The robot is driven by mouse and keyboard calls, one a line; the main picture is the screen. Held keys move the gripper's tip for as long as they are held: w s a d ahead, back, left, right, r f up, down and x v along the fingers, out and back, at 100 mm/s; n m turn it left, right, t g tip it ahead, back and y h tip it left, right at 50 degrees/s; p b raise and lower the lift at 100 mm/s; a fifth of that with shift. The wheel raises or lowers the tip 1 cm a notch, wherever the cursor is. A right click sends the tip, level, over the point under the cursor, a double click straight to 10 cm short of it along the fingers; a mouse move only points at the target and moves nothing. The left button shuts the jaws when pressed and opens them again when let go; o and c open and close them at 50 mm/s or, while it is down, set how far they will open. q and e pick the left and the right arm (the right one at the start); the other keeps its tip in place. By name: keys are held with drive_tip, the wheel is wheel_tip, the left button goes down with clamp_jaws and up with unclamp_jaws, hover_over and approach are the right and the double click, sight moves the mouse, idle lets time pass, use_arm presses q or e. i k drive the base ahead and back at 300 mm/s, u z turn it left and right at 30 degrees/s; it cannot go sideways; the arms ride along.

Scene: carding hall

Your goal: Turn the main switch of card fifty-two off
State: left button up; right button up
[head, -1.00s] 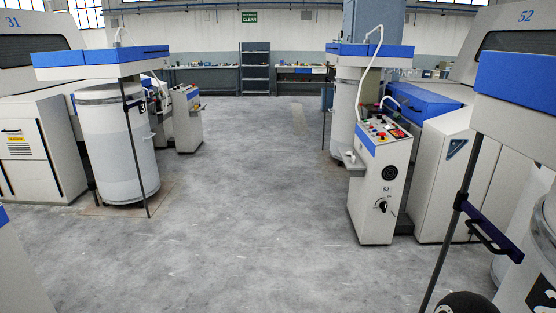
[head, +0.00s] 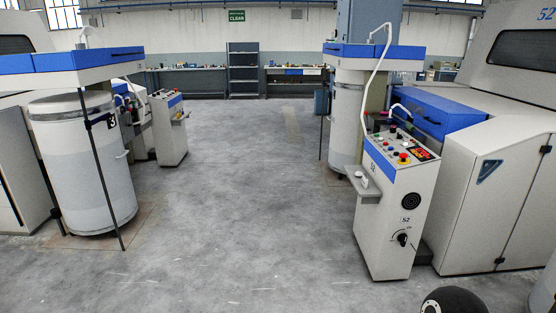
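The control cabinet of card fifty-two (head: 388,215) stands right of the middle, with a "52" label on its front. Its main switch (head: 403,239) is a dark rotary knob low on the front panel, below a round black grille (head: 410,201). The knob is too small to tell its setting for sure. The sloped top panel (head: 398,152) carries coloured buttons, a red knob and a lit red display. The card fifty-two machine (head: 510,120) stands behind and to the right, marked "52". Neither gripper can be made out in the head view.
A wide grey floor aisle (head: 250,200) is clear ahead. A white can (head: 85,165) under a blue-edged coiler stands at left, with another cabinet (head: 168,128) behind it. Benches (head: 188,80) line the back wall. A dark rounded object (head: 453,300) shows at the bottom right edge.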

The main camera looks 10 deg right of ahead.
sight(402, 237)
drive_tip(key=z, duration=0.15)
drive_tip(key=i, duration=1.35)
drive_tip(key=z, duration=0.6)
drive_tip(key=i, duration=1.35)
drive_tip(key=z, duration=0.6)
drive_tip(key=i, duration=0.8)
drive_tip(key=z, duration=0.2)
